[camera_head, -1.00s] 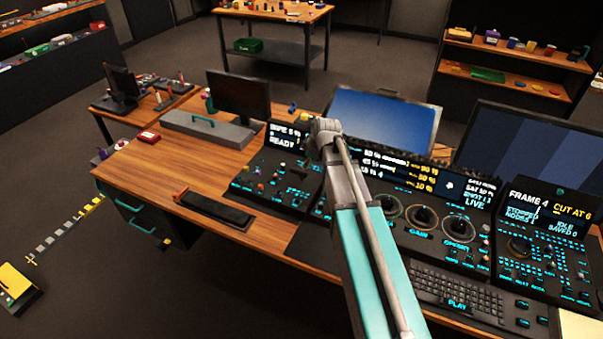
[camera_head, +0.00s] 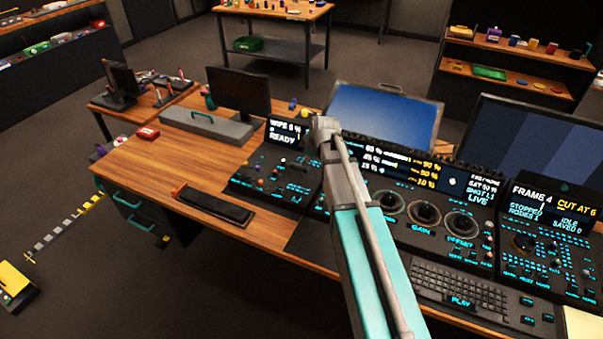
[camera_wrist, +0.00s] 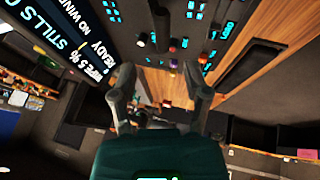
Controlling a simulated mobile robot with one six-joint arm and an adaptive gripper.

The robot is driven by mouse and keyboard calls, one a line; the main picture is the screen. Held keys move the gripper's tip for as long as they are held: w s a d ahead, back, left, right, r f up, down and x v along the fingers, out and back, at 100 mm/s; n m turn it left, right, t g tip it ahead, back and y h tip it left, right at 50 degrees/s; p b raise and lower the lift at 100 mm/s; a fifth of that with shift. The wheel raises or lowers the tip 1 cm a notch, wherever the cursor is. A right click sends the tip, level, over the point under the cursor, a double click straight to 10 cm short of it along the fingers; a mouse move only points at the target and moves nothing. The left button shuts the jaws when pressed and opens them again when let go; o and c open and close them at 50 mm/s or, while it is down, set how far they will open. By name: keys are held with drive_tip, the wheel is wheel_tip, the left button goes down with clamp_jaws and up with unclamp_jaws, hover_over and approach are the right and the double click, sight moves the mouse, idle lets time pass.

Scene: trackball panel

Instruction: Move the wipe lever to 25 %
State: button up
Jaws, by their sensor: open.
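The wipe panel (camera_head: 268,176) is a dark control box at the left of the console row. Its screen (camera_head: 287,131) reads "WIPE", a low percentage and "READY"; in the wrist view the screen (camera_wrist: 92,58) looks like "WIPE 5 %". Several small knobs and levers stand on the panel, including a pale-tipped one (camera_wrist: 142,40). I cannot tell for sure which is the wipe lever. My gripper (camera_wrist: 160,82) is open and empty, with its two fingers apart and the panel's edge seen beyond them. In the head view my arm hides the gripper and the panel's right side.
A dark padded rest (camera_head: 215,205) lies on the wooden desk (camera_head: 165,165) at the front left. A grey case (camera_head: 207,124) and a monitor (camera_head: 239,91) stand behind. The trackball panel (camera_head: 423,212), keyboard (camera_head: 460,290) and another panel (camera_head: 545,245) fill the right.

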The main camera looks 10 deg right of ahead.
sight(301, 167)
drive_tip(key=shift+b+x, duration=4.65)
drive_tip(key=shift+x, duration=0.9)
drive_tip(key=shift+c, duration=0.3)
